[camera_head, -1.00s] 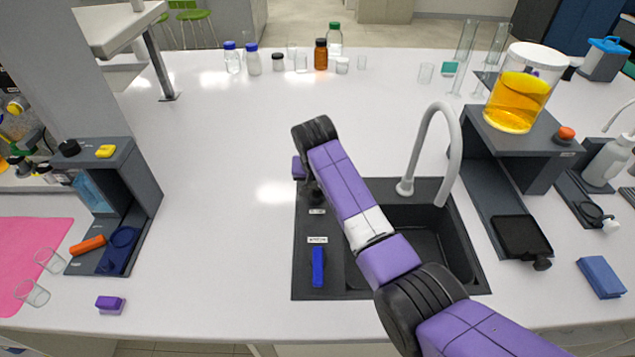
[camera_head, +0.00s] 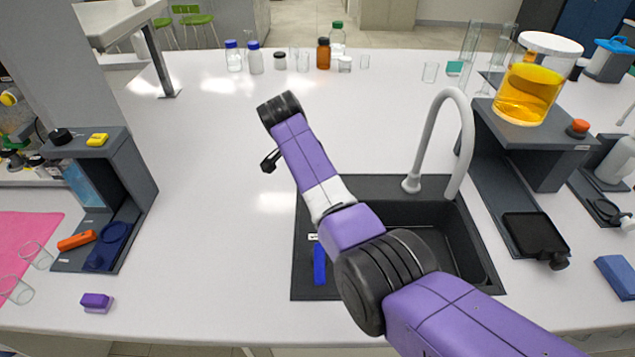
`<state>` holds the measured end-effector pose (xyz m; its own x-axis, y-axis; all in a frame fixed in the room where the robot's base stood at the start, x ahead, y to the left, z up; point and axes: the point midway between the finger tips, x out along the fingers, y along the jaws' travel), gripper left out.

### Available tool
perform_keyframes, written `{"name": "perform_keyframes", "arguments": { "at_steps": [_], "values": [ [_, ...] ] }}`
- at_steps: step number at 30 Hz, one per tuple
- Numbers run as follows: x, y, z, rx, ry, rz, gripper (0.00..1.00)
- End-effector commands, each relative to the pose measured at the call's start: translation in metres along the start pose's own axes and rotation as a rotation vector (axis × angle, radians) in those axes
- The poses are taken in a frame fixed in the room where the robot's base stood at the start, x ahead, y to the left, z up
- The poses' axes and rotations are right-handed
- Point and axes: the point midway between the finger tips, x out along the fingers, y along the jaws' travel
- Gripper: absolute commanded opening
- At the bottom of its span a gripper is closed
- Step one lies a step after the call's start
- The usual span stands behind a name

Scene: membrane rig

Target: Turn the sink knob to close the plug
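The dark sink (camera_head: 298,282) is set into the white counter, with a grey curved faucet (camera_head: 411,184) at its back. A blue upright bar-shaped knob (camera_head: 319,266) is on the sink's left panel, below a small white label (camera_head: 313,237). My arm crosses over the sink and hides part of the panel and basin. The plug is not discernible. My gripper (camera_head: 269,161) is up and left of the knob, over the counter beyond the sink's left edge, and apart from the knob. Only a small dark part shows, so its opening is unclear.
A grey stand (camera_head: 140,170) is at left, with a purple sponge-like block (camera_head: 97,301) before it. At right, a jar of yellow liquid (camera_head: 527,95) stands on a dark shelf (camera_head: 545,142). Bottles (camera_head: 323,54) line the back. The counter left of the sink is clear.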

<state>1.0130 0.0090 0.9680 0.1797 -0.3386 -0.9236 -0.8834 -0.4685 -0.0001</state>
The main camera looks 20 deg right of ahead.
Motion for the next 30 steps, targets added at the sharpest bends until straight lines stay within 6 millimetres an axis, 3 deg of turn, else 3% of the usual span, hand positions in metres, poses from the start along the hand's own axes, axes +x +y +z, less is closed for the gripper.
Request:
{"name": "perform_keyframes", "arguments": {
  "at_steps": [17, 18, 20, 30],
  "values": [
    [0.0007, 0.0000, 0.0005, 0.030, -0.002, 0.013, 0.00],
    [0.0007, 0.0000, 0.0005, 0.030, -0.002, 0.013, 0.46],
    [0.0007, 0.0000, 0.0004, 0.030, -0.002, 0.013, 0.58],
    [-0.0008, -0.0003, 0.0001, 0.029, -0.001, 0.012, 0.61]
  ]
}}
